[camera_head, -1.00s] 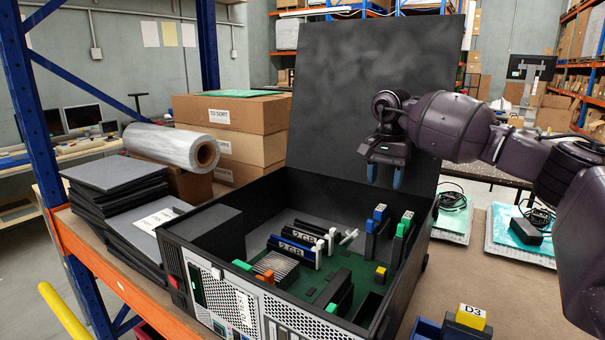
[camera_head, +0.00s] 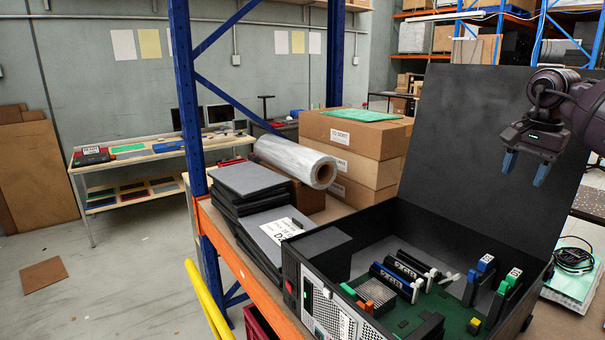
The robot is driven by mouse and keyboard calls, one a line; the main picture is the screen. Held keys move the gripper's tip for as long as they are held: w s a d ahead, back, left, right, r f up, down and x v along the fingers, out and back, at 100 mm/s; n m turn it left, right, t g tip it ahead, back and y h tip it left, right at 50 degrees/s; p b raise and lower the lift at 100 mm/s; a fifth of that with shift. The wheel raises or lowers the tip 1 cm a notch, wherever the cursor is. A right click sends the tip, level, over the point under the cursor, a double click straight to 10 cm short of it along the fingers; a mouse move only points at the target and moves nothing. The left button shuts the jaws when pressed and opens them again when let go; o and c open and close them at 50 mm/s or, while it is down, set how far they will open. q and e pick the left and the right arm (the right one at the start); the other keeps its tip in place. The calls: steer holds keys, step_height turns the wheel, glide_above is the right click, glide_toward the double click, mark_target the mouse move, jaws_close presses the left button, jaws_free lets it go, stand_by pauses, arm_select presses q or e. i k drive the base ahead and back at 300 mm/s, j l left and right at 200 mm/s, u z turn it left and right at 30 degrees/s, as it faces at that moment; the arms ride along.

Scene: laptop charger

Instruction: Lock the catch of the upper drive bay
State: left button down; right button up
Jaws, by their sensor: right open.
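An open black computer case (camera_head: 316,274) stands on the shelf at the lower right, its lid (camera_head: 470,140) raised behind it. Inside, two upright dark modules stand at the right, one with a blue top (camera_head: 486,263) and one with a green top (camera_head: 504,287). I cannot tell which part is the upper drive bay or how its catch stands. My right gripper (camera_head: 526,168) hangs above the modules, in front of the lid, with its two blue fingertips apart and nothing between them. My left gripper is out of view.
Inside the case are memory sticks (camera_head: 400,272) and a heatsink (camera_head: 376,293). Left of the case lie stacked black panels (camera_head: 247,180); behind are a plastic roll (camera_head: 290,160) and cardboard boxes (camera_head: 350,135). A blue rack post (camera_head: 187,100) and yellow rail (camera_head: 207,300) stand left.

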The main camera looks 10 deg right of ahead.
mark_target(473, 276)
steer(key=k+j, duration=0.7)
steer(key=j, duration=0.2)
